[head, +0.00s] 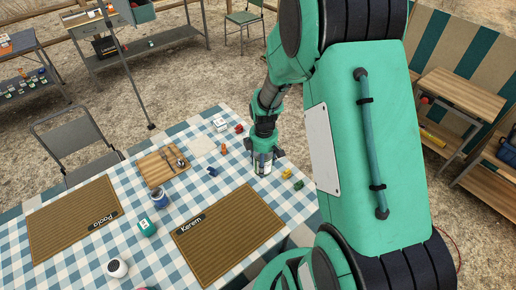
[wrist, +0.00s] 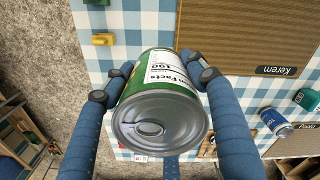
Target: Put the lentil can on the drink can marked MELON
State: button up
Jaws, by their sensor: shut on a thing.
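My gripper (head: 263,152) is shut on a green can with a white nutrition label (wrist: 158,85), its metal end facing the wrist camera. In the head view the held can (head: 263,168) is over the far right part of the checked table, above the Kerem mat; whether it touches the cloth I cannot tell. Its product name is not visible, so I cannot confirm lentils. A blue can (head: 159,198) stands between the two mats; it also shows in the wrist view (wrist: 275,121), with only part of its lettering showing. I cannot read MELON on anything.
Beside the blue can is a green item (head: 147,226). The Kerem mat (head: 228,230) and Paola mat (head: 70,222) lie bare. A wooden board (head: 155,172) holds utensils. Small yellow (head: 286,174), orange and blue pieces lie near my gripper. A white round item (head: 117,267) is at the front.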

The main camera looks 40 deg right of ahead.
jog(key=shift+s+d+r, duration=0.25)
jog(key=shift+d+r, duration=0.05)
jog(key=shift+d, duration=0.4)
jog(key=shift+w, duration=0.15)
jog(key=w+d+b, duration=0.1)
jog(key=w+d, duration=0.1)
jog(key=w, duration=0.2)
jog(key=w+d+f, duration=0.1)
jog(key=w+d, duration=0.1)
jog(key=w, duration=0.3)
jog(key=w+d+b, duration=0.1)
jog(key=w+d, duration=0.1)
jog(key=w, duration=0.2)
jog(key=shift+w+d+f+b, duration=0.15)
jog(key=shift+d+f+b, duration=0.05)
jog(key=shift+d+b, duration=0.2)
jog(key=shift+w, duration=0.1)
jog(key=shift+w+d+f, duration=0.1)
jog(key=shift+w+d, duration=0.05)
jog(key=shift+w, duration=0.1)
jog(key=shift+f+b, duration=0.65)
jog(key=shift+f, duration=1.05)
jog(key=shift+f, duration=0.1)
jog(key=o, duration=1.6)
jog(key=shift+f, duration=0.1)
